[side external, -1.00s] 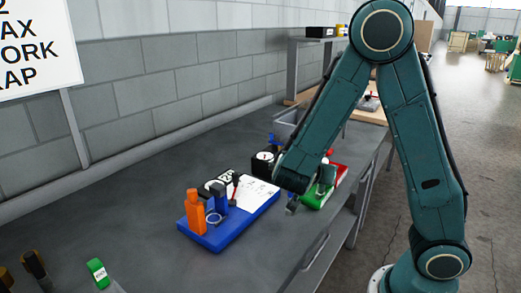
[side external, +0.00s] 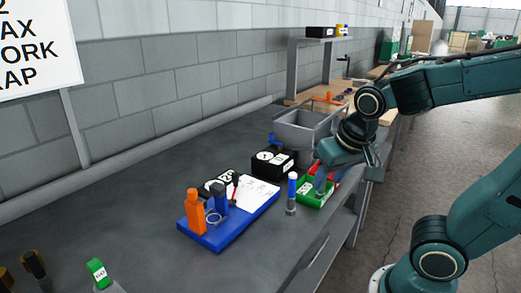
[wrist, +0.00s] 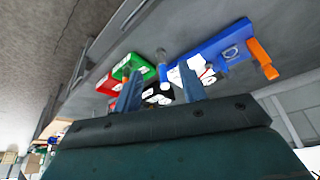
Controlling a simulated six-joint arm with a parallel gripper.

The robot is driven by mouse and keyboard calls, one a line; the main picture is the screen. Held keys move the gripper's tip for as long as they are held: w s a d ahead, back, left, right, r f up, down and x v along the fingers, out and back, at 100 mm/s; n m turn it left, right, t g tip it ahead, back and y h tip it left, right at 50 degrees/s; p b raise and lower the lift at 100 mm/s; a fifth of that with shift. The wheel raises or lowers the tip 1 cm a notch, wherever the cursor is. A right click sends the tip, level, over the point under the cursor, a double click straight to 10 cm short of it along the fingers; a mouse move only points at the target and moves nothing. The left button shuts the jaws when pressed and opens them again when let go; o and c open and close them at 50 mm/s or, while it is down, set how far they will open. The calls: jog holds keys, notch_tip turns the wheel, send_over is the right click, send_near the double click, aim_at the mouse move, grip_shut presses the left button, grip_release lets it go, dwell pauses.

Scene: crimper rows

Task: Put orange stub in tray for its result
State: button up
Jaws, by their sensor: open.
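My gripper (side external: 345,168) is open, with its fingers apart beside and above the trays; they also show in the wrist view (wrist: 159,71). A green tray (side external: 313,203) with a white label lies near the bench's front edge, a red tray (side external: 338,172) behind it. In the wrist view, a small orange-brown piece (wrist: 126,72) shows at the green tray (wrist: 148,70); I cannot tell whether it is the orange stub. A tall orange block (side external: 195,212) stands on the blue board (side external: 222,238). My fingers partly hide the trays.
A blue-topped post (side external: 291,193) stands on the bench between board and green tray. A black box with a dial (side external: 272,163) and a grey bin (side external: 305,132) stand behind. A green-labelled item (side external: 97,272) is at front left.

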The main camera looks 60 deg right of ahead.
jog(key=s+a+r+n+t+y, duration=0.1)
jog(key=s+a+r+n+y, duration=0.1)
jog(key=s+a+r+n, duration=0.2)
jog(key=shift+s+a+n+t, duration=0.2)
jog(key=shift+n+t, duration=0.1)
jog(key=shift+n, duration=0.6)
dwell(0.6)
